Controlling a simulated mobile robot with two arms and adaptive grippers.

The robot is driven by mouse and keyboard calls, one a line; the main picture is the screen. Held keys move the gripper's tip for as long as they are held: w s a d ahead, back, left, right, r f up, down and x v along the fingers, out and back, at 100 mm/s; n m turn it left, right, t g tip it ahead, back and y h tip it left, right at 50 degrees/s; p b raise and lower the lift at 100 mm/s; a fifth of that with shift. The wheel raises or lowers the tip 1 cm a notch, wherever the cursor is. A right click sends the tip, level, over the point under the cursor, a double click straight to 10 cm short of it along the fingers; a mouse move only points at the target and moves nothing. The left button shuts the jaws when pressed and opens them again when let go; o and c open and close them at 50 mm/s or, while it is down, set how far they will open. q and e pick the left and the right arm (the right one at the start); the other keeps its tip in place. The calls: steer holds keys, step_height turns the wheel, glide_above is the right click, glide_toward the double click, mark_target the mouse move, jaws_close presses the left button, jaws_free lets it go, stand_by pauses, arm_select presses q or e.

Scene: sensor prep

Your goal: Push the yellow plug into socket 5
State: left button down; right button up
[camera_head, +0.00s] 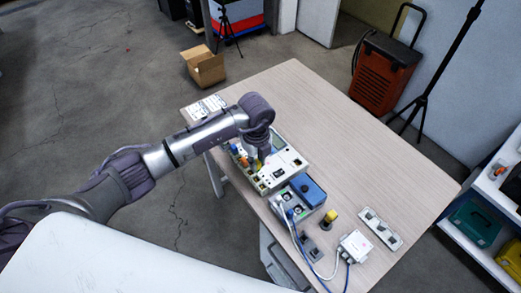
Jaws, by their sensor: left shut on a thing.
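My left gripper (257,160) points down over a beige instrument panel (291,162) on the table. It is shut on a small yellow piece (257,167), which looks like the yellow plug. The piece is at the panel's socket area; the fingers and arm partly hide it, and I cannot tell how deep it sits. An orange plug (234,149) and a blue one stand at the panel's left end. The socket numbers are too small to read. My right gripper is out of view.
A blue-topped box (307,190) with cables stands in front of the panel. A yellow-and-black knob-like part (330,218), a white box (354,246) and a white strip (380,228) lie nearer the table's front. The table's (360,150) right and far parts are clear.

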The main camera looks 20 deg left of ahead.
arm_select(q)
steer(key=shift+f, duration=0.1)
steer(key=shift+w+a+f+b, duration=0.1)
steer(key=shift+a+f+b, duration=0.15)
steer(key=shift+f+b, duration=0.4)
steer(key=shift+f, duration=0.45)
steer(key=shift+f+b, duration=0.85)
steer(key=shift+f, duration=0.15)
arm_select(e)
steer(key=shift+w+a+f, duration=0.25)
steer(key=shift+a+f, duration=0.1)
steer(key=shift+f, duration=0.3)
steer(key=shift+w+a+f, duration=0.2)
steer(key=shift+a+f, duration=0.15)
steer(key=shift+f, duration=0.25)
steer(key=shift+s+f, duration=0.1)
arm_select(q)
steer(key=shift+f+b, duration=0.35)
steer(key=shift+f, duration=0.05)
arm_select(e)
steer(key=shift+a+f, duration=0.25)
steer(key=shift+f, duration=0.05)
